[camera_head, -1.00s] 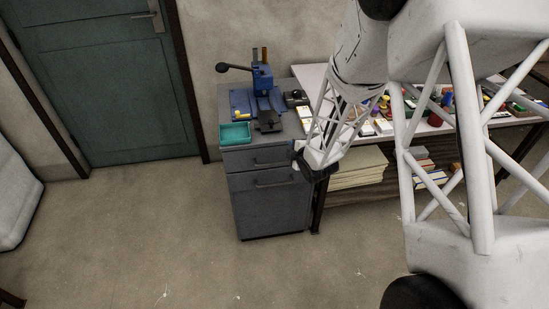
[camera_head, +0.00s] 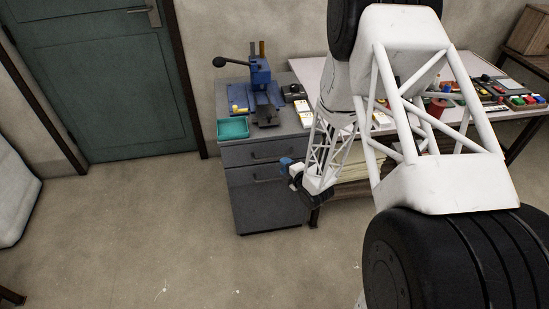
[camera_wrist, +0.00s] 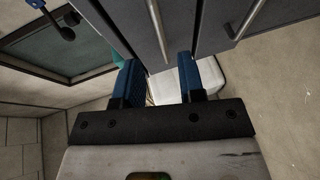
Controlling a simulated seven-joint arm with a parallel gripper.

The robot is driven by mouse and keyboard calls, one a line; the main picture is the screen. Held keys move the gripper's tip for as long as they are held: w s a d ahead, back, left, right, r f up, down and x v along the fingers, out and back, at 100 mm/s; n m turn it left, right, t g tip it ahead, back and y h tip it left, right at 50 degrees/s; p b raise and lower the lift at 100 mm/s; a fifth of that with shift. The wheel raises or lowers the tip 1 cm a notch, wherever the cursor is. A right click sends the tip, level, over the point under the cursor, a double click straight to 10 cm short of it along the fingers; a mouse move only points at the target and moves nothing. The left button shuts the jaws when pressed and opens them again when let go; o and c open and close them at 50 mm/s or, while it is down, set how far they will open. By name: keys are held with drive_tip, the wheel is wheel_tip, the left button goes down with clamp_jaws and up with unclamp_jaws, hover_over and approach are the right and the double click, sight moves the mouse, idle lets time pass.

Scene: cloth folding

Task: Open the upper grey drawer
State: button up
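The grey cabinet (camera_head: 268,205) stands left of the workbench, with the upper grey drawer (camera_head: 236,156) above a larger lower front. The upper drawer looks closed, and its bar handle (camera_head: 272,156) runs across the front. My gripper (camera_head: 287,165) is by the right side of the cabinet front, close to the handle's right end. In the wrist view, my gripper (camera_wrist: 162,82) has its two blue fingers apart with nothing between them. The upper drawer's handle (camera_wrist: 157,28) appears beyond the fingers, apart from them. The lower front's handle (camera_wrist: 247,18) is farther right.
A teal tray (camera_head: 233,128) and a blue lever press (camera_head: 261,95) stand on the cabinet top. The workbench (camera_head: 312,75) with many small items is to the right. A green door (camera_head: 110,95) is at the left. The floor (camera_head: 150,230) before the cabinet is clear.

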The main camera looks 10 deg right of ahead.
sight(275, 157)
drive_tip(key=shift+w, duration=0.1)
drive_tip(key=shift+x, duration=3.85)
drive_tip(key=shift+c, duration=0.4)
clamp_jaws()
